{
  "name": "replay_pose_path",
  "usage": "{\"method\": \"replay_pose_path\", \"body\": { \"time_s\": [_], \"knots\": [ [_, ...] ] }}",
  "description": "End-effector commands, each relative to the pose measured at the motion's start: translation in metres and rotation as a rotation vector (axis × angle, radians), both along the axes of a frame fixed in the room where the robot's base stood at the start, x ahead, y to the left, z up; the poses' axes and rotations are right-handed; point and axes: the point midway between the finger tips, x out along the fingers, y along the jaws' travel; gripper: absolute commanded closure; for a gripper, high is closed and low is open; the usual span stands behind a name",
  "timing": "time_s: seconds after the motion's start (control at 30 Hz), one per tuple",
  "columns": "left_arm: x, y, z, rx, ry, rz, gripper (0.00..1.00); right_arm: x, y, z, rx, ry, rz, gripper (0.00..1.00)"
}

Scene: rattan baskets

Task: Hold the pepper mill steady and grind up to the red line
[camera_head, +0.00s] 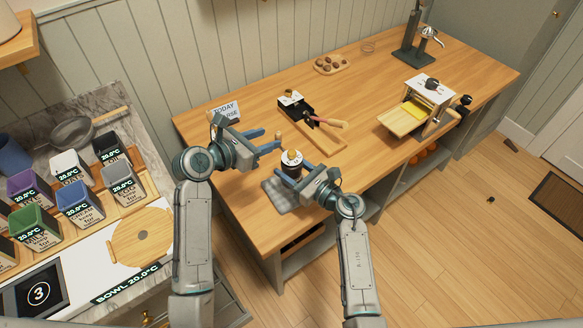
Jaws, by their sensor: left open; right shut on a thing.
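The pepper mill (292,158) stands upright near the front edge of the wooden table, with a dark body, a pale upper band and a wooden top. My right gripper (291,176) is shut on its lower body, hiding part of it. My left gripper (270,140) is open, above and to the left of the mill's top. The red line is too small or hidden to make out.
A grey checked cloth (279,199) lies under the mill area. Behind are a black tool on a wooden board (318,133), a sign (226,109) and a small tray of round brown things (331,68). A pasta machine (432,96) stands right.

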Motion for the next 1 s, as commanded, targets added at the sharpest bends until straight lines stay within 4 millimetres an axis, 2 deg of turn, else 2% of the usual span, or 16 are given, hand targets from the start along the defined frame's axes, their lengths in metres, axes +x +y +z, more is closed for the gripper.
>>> {"method": "replay_pose_path", "body": {
  "time_s": [0.1,0.33,0.8,1.0],
  "knots": [
    [0.012,-0.013,-0.005,-0.002,0.0,-0.002,0.56,0.0,0.0,0.0,0.0,0.0,0.0,0.87],
    [0.028,-0.03,-0.013,-0.001,0.0,-0.002,0.56,0.0,0.0,0.0,0.0,0.0,0.0,0.87],
    [0.035,-0.036,-0.016,0.002,-0.002,-0.002,0.56,0.0,0.0,0.0,0.0,0.0,0.0,0.87],
    [0.035,-0.036,-0.016,0.002,-0.002,-0.002,0.96,0.0,0.0,0.0,0.0,0.0,0.0,0.87]
  ]
}}
